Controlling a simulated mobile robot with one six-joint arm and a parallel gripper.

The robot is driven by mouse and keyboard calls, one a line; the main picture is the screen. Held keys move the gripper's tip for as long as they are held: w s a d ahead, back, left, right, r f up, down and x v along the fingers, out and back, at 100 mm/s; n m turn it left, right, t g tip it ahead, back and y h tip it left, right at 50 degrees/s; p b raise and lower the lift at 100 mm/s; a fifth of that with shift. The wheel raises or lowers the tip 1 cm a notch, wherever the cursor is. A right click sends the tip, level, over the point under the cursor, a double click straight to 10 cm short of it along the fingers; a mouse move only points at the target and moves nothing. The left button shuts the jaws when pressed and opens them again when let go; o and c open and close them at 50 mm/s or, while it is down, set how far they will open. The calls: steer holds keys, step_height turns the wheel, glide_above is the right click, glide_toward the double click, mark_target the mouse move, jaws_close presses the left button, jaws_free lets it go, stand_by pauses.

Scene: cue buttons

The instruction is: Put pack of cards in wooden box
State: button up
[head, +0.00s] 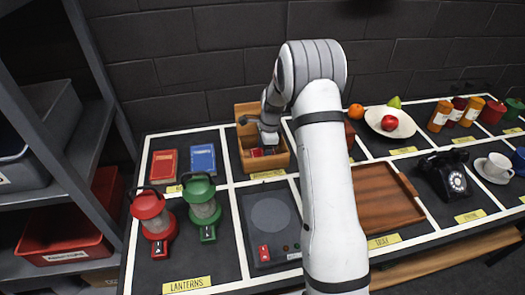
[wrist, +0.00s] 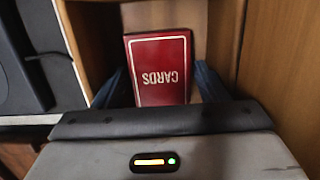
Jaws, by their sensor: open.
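The wooden box (head: 281,160) stands open near the back of the table, its raised lid behind it. The red pack of cards (wrist: 159,68), marked "CARDS", is inside the box in the wrist view. A bit of red also shows low in the box in the head view. My gripper (wrist: 160,90) is over the box with its dark fingers apart, one on each side of the pack's near end. I cannot tell whether the fingers touch the pack. In the head view my gripper (head: 267,138) is partly hidden by my wrist.
A red book-like item (head: 163,165) and a blue one (head: 202,158) lie left of the box. A red lantern (head: 151,213) and a green lantern (head: 202,207) stand in front. A burner plate (head: 269,220) and a wooden tray (head: 383,198) are nearer. A plate of fruit (head: 403,124) stands right.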

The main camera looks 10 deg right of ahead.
step_height(320, 180, up, 12)
steer(key=d, duration=0.2)
steer(key=s+a+r+n+t+h, duration=0.1)
steer(key=s+r+n, duration=0.35)
steer(key=s, duration=0.25)
steer(key=s+a+r+n, duration=0.1)
steer(key=s+r+n, duration=0.2)
steer(key=s+r, duration=0.3)
steer(key=s+f+n+t, duration=0.1)
steer(key=s+n, duration=0.9)
steer(key=s, duration=1)
steer(key=shift+s+a+t+h+b, duration=0.3)
steer(key=shift+s+a+t+h, duration=0.05)
steer(key=shift+t+h, duration=0.05)
steer(key=shift+n, duration=0.25)
